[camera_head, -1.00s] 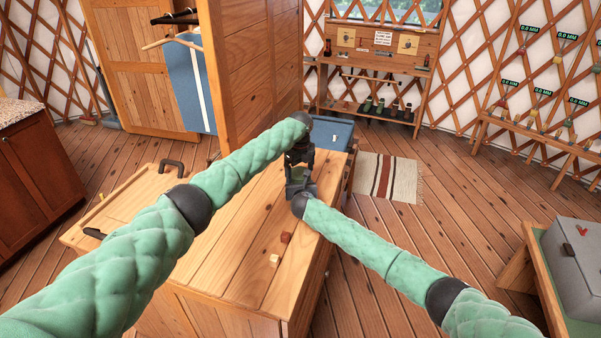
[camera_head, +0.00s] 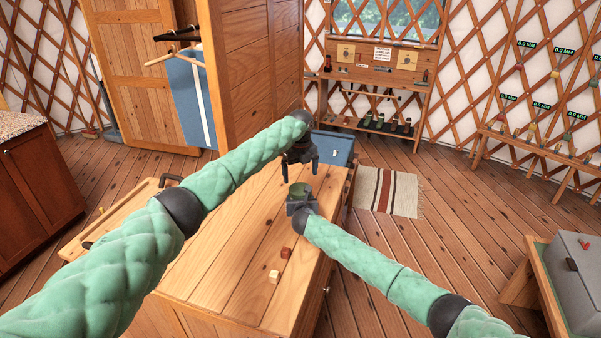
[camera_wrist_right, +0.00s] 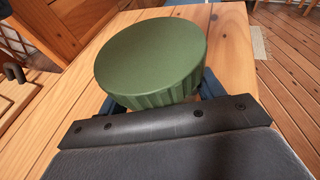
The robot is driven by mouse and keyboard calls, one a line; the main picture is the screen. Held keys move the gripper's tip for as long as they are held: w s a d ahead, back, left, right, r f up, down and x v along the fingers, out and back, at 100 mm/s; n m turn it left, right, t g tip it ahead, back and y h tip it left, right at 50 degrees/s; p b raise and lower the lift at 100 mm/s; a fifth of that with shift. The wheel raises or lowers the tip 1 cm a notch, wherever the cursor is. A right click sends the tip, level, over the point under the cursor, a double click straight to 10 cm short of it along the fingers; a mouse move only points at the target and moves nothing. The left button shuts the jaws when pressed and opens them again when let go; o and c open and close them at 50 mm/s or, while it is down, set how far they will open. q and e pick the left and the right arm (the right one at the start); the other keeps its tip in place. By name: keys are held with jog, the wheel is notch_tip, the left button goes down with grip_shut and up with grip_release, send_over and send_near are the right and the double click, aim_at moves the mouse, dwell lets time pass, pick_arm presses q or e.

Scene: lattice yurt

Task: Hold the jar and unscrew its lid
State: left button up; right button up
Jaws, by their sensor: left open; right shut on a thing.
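The jar's green ribbed lid (camera_head: 299,189) shows just above my right gripper (camera_head: 300,203) on the wooden cabinet top. In the right wrist view the round lid (camera_wrist_right: 152,52) fills the upper middle and looks seated and slightly tilted in the picture. The jar's body is hidden behind my right gripper, which is shut on it; its dark fingers (camera_wrist_right: 158,105) show on both sides below the lid. My left gripper (camera_head: 300,177) points down above the lid, open and empty, with its two fingers apart and clear of the lid.
Two small blocks, one red-brown (camera_head: 286,252) and one pale (camera_head: 274,276), lie on the cabinet top (camera_head: 225,260) nearer me. A wooden tray-like board (camera_head: 120,215) is at left. A blue box (camera_head: 335,148) stands behind the cabinet. A tall wooden wardrobe (camera_head: 255,70) rises close behind my left arm.

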aim_at(301, 188)
pick_arm(q)
jog(key=shift+f, duration=3.35)
jog(key=c, duration=1)
jog(key=shift+n, duration=1.7)
jog(key=o, duration=1.1)
